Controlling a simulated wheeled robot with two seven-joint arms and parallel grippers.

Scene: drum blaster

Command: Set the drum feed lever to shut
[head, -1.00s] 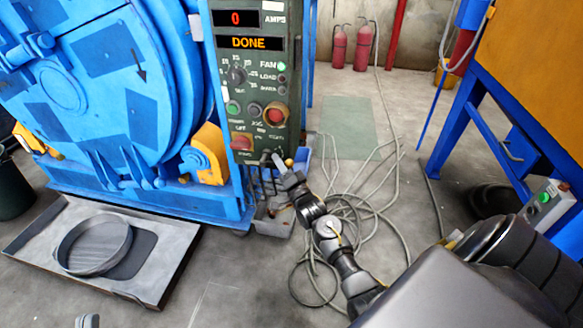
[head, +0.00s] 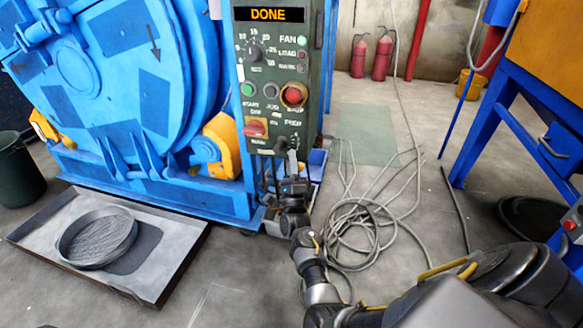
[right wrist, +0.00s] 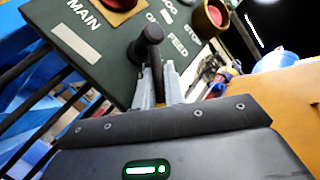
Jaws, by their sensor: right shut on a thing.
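The drum feed lever (head: 282,143) is a short black handle low on the green control panel (head: 262,110), beside the FEED label. In the right wrist view its rounded black end (right wrist: 151,36) stands out from the panel, pointing up in the picture. My right gripper (head: 286,162) is at the panel's lower edge. Its grey fingers (right wrist: 152,82) are closed around the lever just below the rounded end. The fingers hide the lower part of the lever. My left gripper is out of view.
A red MAIN switch (head: 255,129) and a red stop button (head: 293,95) sit close above the lever. The display (head: 269,14) reads DONE. Loose cables (head: 365,225) lie on the floor to the right. A tray (head: 185,245) with a round sieve (head: 98,237) lies at left.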

